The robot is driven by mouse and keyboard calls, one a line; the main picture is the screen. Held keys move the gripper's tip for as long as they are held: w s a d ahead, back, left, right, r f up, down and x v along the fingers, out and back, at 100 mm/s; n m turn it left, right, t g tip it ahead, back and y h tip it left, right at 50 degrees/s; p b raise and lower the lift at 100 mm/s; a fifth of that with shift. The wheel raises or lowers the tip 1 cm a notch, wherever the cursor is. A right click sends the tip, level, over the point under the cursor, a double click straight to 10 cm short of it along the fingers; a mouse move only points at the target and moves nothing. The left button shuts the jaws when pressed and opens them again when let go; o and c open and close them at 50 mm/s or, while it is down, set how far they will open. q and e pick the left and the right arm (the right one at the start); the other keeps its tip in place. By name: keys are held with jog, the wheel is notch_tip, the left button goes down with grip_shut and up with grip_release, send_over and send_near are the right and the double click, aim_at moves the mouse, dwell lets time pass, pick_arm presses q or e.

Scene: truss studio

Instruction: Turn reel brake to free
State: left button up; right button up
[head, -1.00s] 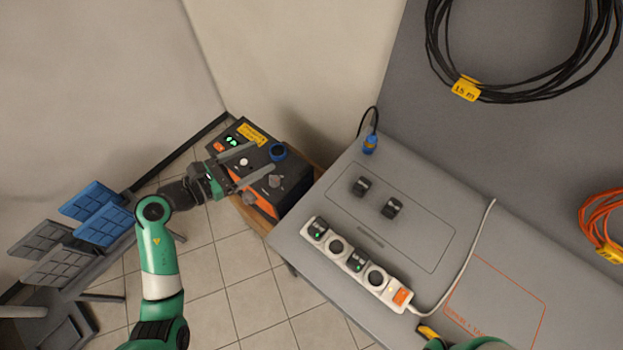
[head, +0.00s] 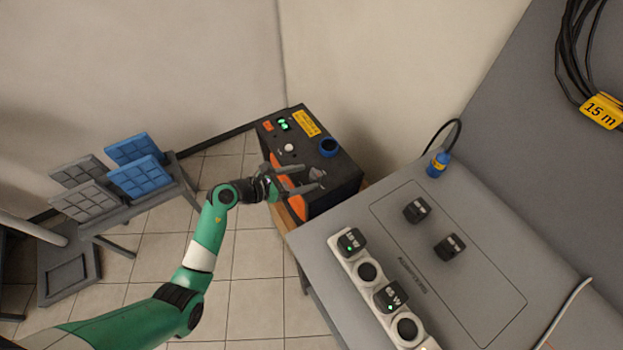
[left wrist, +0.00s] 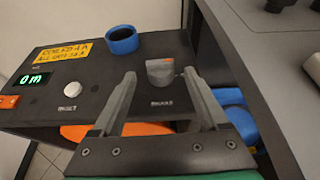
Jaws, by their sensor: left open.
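The reel's dark control box (head: 338,195) with an orange side stands left of the grey table. Its grey brake knob (head: 316,173) is on the top face. In the left wrist view, the knob (left wrist: 160,72) has a small red mark, and lettering that seems to read BRAKE is below it. My left gripper (head: 313,178) is open over the box top. Its fingers stand on either side of the knob in the left wrist view (left wrist: 160,75), with gaps and no clear contact. My right gripper is out of view.
The box also carries a blue ring (head: 329,147), a white reset button (head: 289,147) and a green display (left wrist: 33,79) reading 0 m. The grey table (head: 360,205) with a power strip (head: 376,292) stands close right. Blue and grey panels (head: 138,178) stand left.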

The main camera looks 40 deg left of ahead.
aim_at(314, 176)
pick_arm(q)
jog(key=shift+b+x, duration=0.4)
jog(key=shift+x, duration=1.15)
jog(key=shift+c, duration=0.2)
grip_shut()
